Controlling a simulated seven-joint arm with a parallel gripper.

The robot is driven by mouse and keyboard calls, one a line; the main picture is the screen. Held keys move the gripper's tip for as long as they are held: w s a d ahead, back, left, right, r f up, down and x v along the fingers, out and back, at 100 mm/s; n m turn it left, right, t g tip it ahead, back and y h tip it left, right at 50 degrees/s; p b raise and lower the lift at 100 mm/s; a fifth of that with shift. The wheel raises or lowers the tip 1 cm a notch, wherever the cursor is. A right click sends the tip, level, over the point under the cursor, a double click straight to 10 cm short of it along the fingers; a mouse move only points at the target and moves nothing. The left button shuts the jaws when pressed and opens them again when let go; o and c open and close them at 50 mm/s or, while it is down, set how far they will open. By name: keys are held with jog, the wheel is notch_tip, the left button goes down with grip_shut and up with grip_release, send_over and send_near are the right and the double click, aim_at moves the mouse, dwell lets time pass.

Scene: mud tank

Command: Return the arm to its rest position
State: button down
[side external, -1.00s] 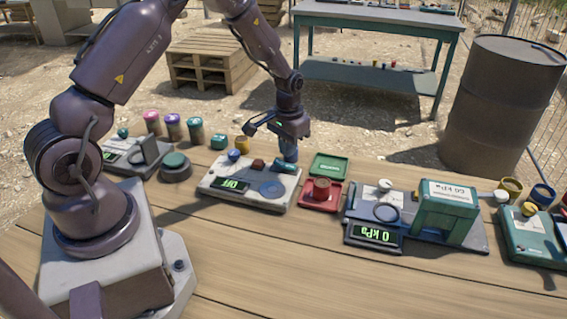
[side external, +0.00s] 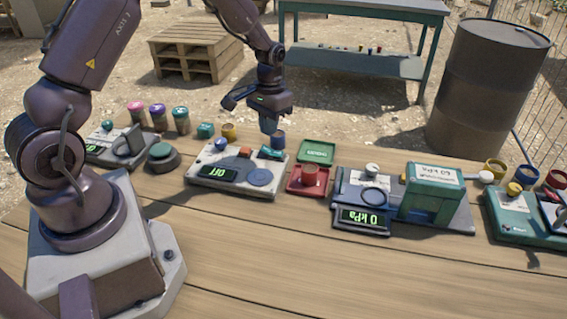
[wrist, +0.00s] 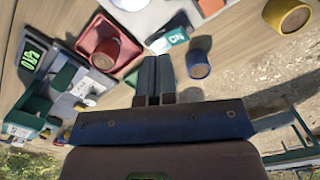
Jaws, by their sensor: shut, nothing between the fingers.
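My gripper (side external: 269,127) hangs above the back edge of the grey-white device (side external: 232,182), fingers pointing down. It is shut and empty; in the wrist view its two fingers (wrist: 153,78) lie side by side. The device has a green-lit display (side external: 211,173), a blue knob, an orange-red block, a teal switch (side external: 270,153) and a round blue-grey pad (side external: 260,177). A dark blue cup (side external: 278,141) stands just behind the device, below and right of the fingers, and shows apart from them in the wrist view (wrist: 199,64).
A red tray (side external: 297,188) holds a red cup (side external: 310,175), with a green lid (side external: 317,151) behind. A gauge with a green block (side external: 433,193) reads 0 kPa. Several coloured cups line the table's back edge. The front planks are clear; a barrel (side external: 488,88) stands beyond.

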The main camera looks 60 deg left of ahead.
jog(key=s+d+r+m+t, duration=0.1)
jog(key=s+d+r+t, duration=0.1)
jog(key=s+d+r, duration=0.2)
jog(key=s+d+r+m+t, duration=0.1)
jog(key=s+d+r+t, duration=0.1)
jog(key=s+d+r, duration=0.3)
jog(key=s+d+r+m+t, duration=0.1)
jog(key=s+d+r, duration=0.3)
jog(key=s+r, duration=0.6)
notch_tip(320, 180, up, 5)
jog(key=shift+s+d+f+t, duration=0.1)
jog(key=shift+s+d+t, duration=0.25)
jog(key=shift+t, duration=0.35)
jog(key=shift+a, duration=0.1)
